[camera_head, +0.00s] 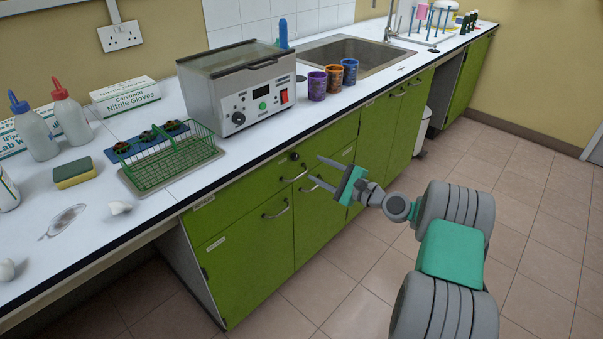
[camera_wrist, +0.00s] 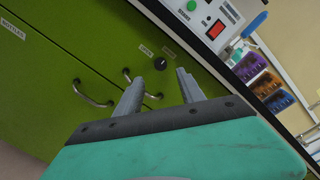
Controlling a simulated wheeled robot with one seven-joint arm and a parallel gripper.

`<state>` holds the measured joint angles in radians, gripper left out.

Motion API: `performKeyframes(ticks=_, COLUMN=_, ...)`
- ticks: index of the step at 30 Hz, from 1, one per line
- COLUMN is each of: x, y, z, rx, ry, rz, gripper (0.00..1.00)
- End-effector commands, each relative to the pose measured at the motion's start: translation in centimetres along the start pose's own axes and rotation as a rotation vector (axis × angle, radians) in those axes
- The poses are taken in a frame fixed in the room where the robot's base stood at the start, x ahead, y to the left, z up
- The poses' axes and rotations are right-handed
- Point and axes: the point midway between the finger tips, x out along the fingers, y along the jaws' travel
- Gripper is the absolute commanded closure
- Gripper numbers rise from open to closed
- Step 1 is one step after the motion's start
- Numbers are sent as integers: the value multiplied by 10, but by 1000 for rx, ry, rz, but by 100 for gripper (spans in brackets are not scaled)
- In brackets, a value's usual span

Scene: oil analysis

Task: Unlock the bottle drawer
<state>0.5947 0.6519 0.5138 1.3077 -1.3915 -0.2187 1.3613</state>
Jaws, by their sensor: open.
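The green drawer front (camera_head: 245,188) lies under the worktop, left of my gripper. A small label at its left end reads "BOTTLES" in the wrist view (camera_wrist: 12,28). A round black knob (camera_head: 294,156) sits near its right end above a metal handle (camera_head: 293,173). The knob (camera_wrist: 160,64) also shows in the wrist view, just beyond my fingertips, with a small label beside it. My gripper (camera_head: 314,168) is open and empty, its fingers pointing at the drawer front near the knob. In the wrist view, the knob appears between the fingertips (camera_wrist: 159,75), apparently without contact.
Metal handles (camera_head: 276,210) stick out from the cabinet doors nearby. The worktop edge (camera_head: 245,162) overhangs above. A heating bath (camera_head: 240,85), coloured cups (camera_head: 333,78) and a green wire basket (camera_head: 170,160) stand on the worktop. The tiled floor (camera_head: 530,185) to the right is clear.

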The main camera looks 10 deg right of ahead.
Motion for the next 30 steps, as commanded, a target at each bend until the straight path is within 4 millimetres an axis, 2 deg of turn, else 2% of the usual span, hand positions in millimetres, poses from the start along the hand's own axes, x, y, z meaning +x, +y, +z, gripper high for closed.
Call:
performKeyframes(ticks=9, x=54, y=-1, z=2, rx=2, ry=-5, rz=-3, gripper=54)
performKeyframes(ticks=13, x=70, y=-2, z=1, rx=2, ry=-2, rz=-2, gripper=54)
performKeyframes(ticks=22, x=75, y=-3, z=1, rx=1, ry=-1, rz=-3, gripper=54)
performKeyframes(ticks=30, x=75, y=-2, z=1, rx=1, ry=-1, rz=-2, gripper=76)
